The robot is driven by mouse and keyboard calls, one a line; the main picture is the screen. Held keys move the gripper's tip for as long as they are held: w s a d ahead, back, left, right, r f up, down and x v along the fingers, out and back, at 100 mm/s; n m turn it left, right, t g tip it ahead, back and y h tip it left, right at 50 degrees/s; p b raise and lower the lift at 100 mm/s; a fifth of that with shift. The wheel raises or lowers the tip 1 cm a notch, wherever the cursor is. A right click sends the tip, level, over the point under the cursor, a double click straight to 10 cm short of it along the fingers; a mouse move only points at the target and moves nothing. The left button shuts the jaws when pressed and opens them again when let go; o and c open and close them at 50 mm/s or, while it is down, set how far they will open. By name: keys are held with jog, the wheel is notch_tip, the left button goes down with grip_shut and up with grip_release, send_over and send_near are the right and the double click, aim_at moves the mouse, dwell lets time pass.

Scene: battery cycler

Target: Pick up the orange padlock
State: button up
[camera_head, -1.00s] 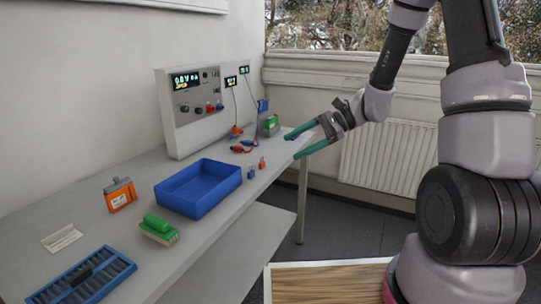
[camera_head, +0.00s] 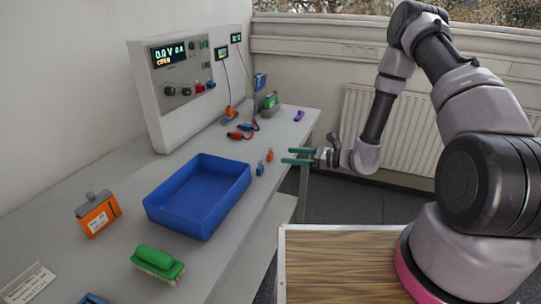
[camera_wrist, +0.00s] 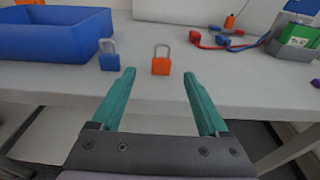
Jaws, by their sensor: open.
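The orange padlock (camera_wrist: 161,66) stands upright on the bench near its front edge, with its grey shackle up. It also shows as a small orange shape in the head view (camera_head: 270,156). My gripper (camera_wrist: 158,82) is open and empty, with its two teal fingers pointing at the padlock. In the wrist view the padlock lies between the lines of the fingers, just beyond the tips. In the head view my gripper (camera_head: 284,156) is to the right of the padlock, at the bench edge.
A blue padlock (camera_wrist: 109,62) stands close to the left of the orange one. A blue tray (camera_head: 166,212) lies beyond it. Red and blue leads (camera_head: 240,133) and a green-and-grey device (camera_wrist: 291,38) are to the right in the wrist view. The bench (camera_wrist: 75,76) is clear around the padlocks.

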aim_at(272, 154)
jog(key=x, duration=0.6)
jog(key=shift+w+f, duration=0.25)
jog(key=shift+f, duration=0.1)
grip_shut()
jog(key=shift+r, duration=0.1)
